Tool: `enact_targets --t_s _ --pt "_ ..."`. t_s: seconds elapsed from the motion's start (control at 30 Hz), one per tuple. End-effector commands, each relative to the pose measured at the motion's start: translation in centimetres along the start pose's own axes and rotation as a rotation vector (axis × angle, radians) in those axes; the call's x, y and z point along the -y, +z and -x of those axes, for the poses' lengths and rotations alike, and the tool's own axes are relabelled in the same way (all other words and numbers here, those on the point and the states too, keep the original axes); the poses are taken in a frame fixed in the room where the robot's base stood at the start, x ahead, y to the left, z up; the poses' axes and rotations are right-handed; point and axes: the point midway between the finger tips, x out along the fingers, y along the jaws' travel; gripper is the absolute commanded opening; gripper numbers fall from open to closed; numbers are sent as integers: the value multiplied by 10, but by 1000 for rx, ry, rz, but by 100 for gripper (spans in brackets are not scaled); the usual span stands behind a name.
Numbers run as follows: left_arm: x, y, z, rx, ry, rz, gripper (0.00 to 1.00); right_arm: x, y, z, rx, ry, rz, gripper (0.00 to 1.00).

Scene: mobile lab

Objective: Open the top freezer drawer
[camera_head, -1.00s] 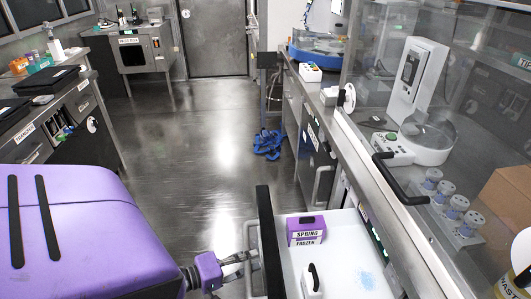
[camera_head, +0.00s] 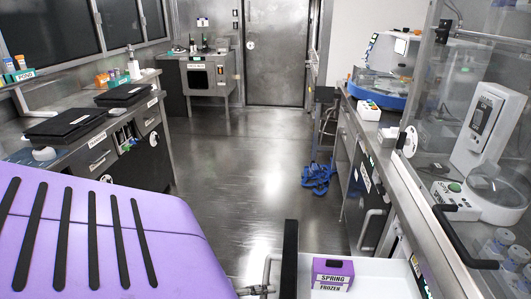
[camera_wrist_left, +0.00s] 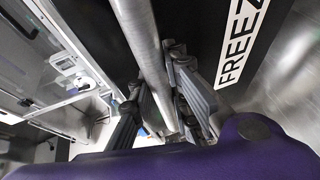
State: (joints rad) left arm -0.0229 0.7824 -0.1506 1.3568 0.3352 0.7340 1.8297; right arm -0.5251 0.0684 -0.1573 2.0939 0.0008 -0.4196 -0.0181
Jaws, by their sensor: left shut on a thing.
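The top freezer drawer stands pulled out at the bottom of the head view, with a black front (camera_head: 290,262) and a white interior (camera_head: 385,272). A purple box (camera_head: 333,272) labelled "SPRING FROZEN" stands inside it. A steel bar handle (camera_head: 267,270) runs along the outside of the front. My left gripper (camera_head: 256,290) is at this handle, partly cut off by the picture's lower edge. In the left wrist view the gripper's fingers (camera_wrist_left: 166,100) are shut around the handle bar (camera_wrist_left: 143,45), beside the black front with a white "FREEZ..." label (camera_wrist_left: 241,40). My right gripper is out of view.
The bench with glass-enclosed instruments (camera_head: 490,135) runs along the right. A blue strap heap (camera_head: 318,178) lies on the floor ahead. A left counter (camera_head: 95,150) carries black cases. The middle floor (camera_head: 230,165) is clear.

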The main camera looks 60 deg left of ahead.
Motion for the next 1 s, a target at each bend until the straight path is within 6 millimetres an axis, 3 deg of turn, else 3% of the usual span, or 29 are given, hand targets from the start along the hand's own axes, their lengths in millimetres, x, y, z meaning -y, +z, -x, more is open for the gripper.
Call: enact_targets --t_s 0.03,0.17,0.57,1.0 --pt "-2 -2 -1 -1 5 -6 18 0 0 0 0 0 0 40" --pt "-2 -1 -1 -1 4 -4 35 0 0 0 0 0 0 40" --pt "0 0 6 -1 -1 -1 35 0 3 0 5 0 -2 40" --pt "0 -1 91 -1 -2 -2 35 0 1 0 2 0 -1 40"
